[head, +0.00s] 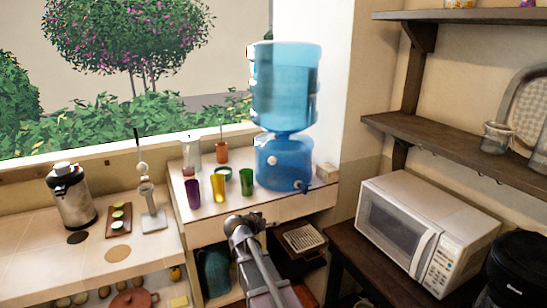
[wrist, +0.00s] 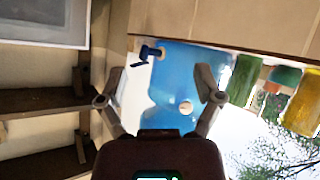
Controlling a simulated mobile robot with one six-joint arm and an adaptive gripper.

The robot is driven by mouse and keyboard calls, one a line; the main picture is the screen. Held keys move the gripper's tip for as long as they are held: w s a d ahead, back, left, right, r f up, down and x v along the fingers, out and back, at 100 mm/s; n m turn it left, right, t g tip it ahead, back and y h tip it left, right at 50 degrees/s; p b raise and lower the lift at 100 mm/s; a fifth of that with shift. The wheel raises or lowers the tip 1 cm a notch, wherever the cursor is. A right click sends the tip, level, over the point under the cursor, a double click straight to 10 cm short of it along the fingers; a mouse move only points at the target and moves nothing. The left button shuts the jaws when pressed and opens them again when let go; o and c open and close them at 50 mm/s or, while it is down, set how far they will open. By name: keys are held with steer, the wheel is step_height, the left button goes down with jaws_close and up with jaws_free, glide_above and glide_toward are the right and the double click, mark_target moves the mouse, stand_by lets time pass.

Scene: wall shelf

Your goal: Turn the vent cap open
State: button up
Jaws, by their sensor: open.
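The vent cap (head: 272,160) is a small white round cap on the front of the blue water dispenser (head: 283,168), below the large blue bottle (head: 284,85). It also shows in the wrist view (wrist: 186,108), which is upside down, between my fingers but beyond them. My gripper (wrist: 160,72) is open and empty, its two fingers spread, facing the dispenser and apart from it. In the head view my arm reaches up in front of the counter, below the dispenser; the fingers are hard to make out there. The cap's turn position is too small to read.
A dark blue tap (head: 302,186) sticks out low on the dispenser. Purple (head: 193,193), yellow (head: 218,187) and green (head: 246,181) cups stand to its left on the counter. A white microwave (head: 425,230) and wall shelves (head: 455,140) are on the right.

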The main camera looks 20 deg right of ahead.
mark_target(272, 161)
steer(key=w+d+r+t+h+p, duration=0.1)
steer(key=w+r+t+h+p, duration=0.1)
steer(key=w+r+t, duration=0.4)
steer(key=w+r, duration=0.5)
steer(key=r, duration=0.1)
steer(key=shift+d+r+p, duration=0.15)
steer(key=shift+d+p, duration=0.05)
steer(key=shift+p, duration=0.15)
steer(key=shift+w, duration=0.15)
steer(key=x, duration=1.3)
steer(key=shift+w+d+r, duration=0.15)
steer(key=shift+w+d, duration=0.1)
steer(key=shift+w, duration=0.05)
